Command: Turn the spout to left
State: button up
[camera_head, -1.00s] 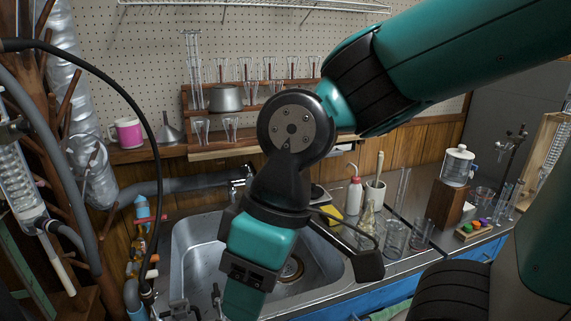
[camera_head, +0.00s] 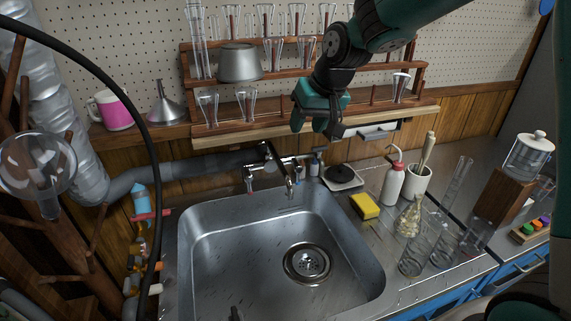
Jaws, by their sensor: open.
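The metal faucet (camera_head: 266,158) stands at the back edge of the steel sink (camera_head: 190,262). Its spout (camera_head: 290,188) ends over the sink's back rim, toward the right of the faucet body. My gripper (camera_head: 312,128) hangs from above with its fingers down, above and a little right of the spout. It is open and empty, apart from the spout in the picture. The fingertips show small, and their exact distance from the faucet is hard to tell.
A wooden rack (camera_head: 225,128) of glassware stands behind the gripper. A yellow sponge (camera_head: 364,206), a wash bottle (camera_head: 392,183) and several glass vessels stand right of the sink. A black hose (camera_head: 112,88) crosses the left side. The basin around its drain (camera_head: 307,263) is clear.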

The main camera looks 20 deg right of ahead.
aim_at(284, 168)
jog(key=x, duration=0.6)
jog(key=w+p+x, duration=0.1)
jog(key=x, duration=0.5)
jog(key=d+p+x, duration=0.1)
jog(key=x, duration=0.5)
jog(key=shift+w+d+r, duration=0.1)
jog(key=shift+w, duration=0.25)
jog(key=shift+c, duration=0.3)
grip_shut()
